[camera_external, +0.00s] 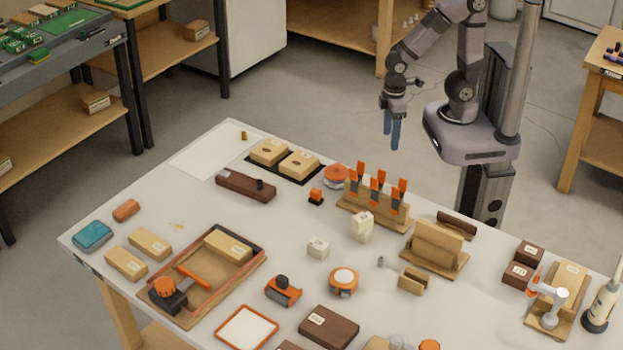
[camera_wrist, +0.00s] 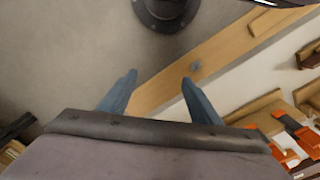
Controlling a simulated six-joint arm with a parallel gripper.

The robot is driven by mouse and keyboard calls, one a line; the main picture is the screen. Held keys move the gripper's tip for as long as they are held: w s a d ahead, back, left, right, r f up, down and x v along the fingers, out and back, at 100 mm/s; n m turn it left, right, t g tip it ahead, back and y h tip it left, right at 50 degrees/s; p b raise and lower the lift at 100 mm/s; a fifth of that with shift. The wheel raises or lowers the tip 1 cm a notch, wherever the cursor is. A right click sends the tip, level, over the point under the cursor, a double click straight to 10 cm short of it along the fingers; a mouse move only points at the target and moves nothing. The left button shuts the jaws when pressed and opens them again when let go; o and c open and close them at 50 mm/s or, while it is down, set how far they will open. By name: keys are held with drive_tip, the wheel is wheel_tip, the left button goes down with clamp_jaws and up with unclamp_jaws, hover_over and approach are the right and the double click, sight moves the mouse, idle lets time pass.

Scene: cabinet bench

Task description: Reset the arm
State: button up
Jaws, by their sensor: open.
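My gripper (camera_external: 392,132) hangs beyond the far edge of the white bench in the external view, with its blue fingers pointing down. In the wrist view the two blue fingers of my gripper (camera_wrist: 158,88) stand apart with nothing between them. The gripper is open and empty. The arm is bent, and its fingers touch nothing that I can see.
The bench top (camera_external: 205,215) holds many items. Closest to my gripper is a wooden rack (camera_external: 375,208) with orange-handled tools, also in the wrist view (camera_wrist: 270,112). A wooden tray (camera_external: 205,275) lies front left. Open floor (camera_external: 330,110) surrounds the gripper.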

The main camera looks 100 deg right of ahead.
wheel_tip(320, 180, up, 5)
drive_tip(key=p, duration=0.5)
drive_tip(key=shift+f, duration=0.1)
